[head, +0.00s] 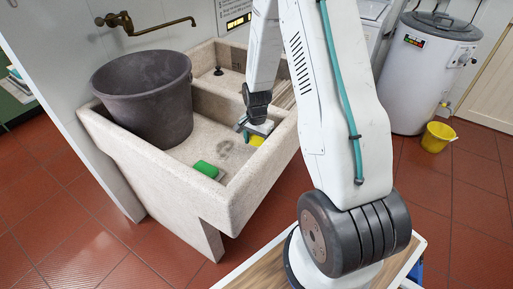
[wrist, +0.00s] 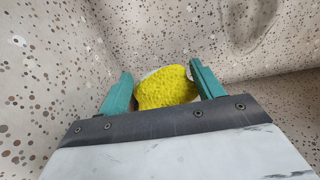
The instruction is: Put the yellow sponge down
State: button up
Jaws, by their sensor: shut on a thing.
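The yellow sponge (wrist: 167,88) is between the teal fingers of my gripper (wrist: 160,88) in the wrist view. My gripper is shut on it. Something pale shows just behind the sponge's edge. In the head view my gripper (head: 243,125) reaches down into the stone sink, and a bit of the yellow sponge (head: 256,140) shows beneath it. The stone washboard sink (head: 219,207) is pale and speckled, with its front basin below my gripper. I cannot tell whether the sponge touches the stone.
A dark grey bucket (head: 145,98) stands at the basin's left under a brass tap (head: 140,24). A green block (head: 206,169) lies near the front wall. The basin floor between them is partly free. A yellow bucket (head: 437,137) and a white boiler (head: 428,75) stand at the right.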

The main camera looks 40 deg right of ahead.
jog(key=shift+f, duration=1.55)
jog(key=o, duration=1)
jog(key=shift+f, duration=0.1)
